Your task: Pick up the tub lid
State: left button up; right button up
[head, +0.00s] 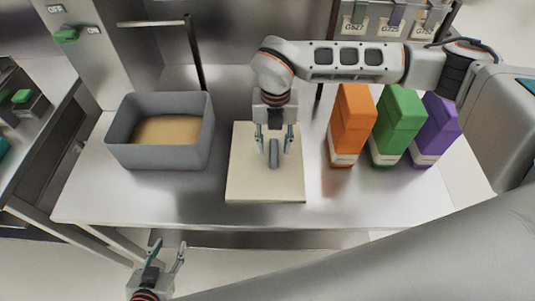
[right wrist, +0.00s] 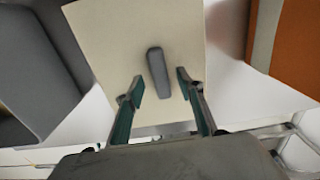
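The tub lid (head: 240,185) is a flat cream square with a grey bar handle (head: 274,158), lying on the metal table. The lid (right wrist: 120,35) and its handle (right wrist: 157,72) also show in the right wrist view. My right gripper (head: 273,147) is open above the lid, one finger on each side of the handle with visible gaps. The grey tub (head: 165,157), with tan contents, stands left of the lid, uncovered. My left gripper (head: 168,247) is open and empty, low in front of the table's front edge.
An orange carton (head: 351,125), a green carton (head: 397,125) and a purple carton (head: 436,130) stand right of the lid. A metal rack post (head: 195,55) rises behind the tub. The front strip of table (head: 330,205) is clear.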

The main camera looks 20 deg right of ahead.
jog(key=shift+f, duration=0.85)
jog(key=shift+c, duration=0.5)
grip_shut()
jog(key=shift+r, duration=0.1)
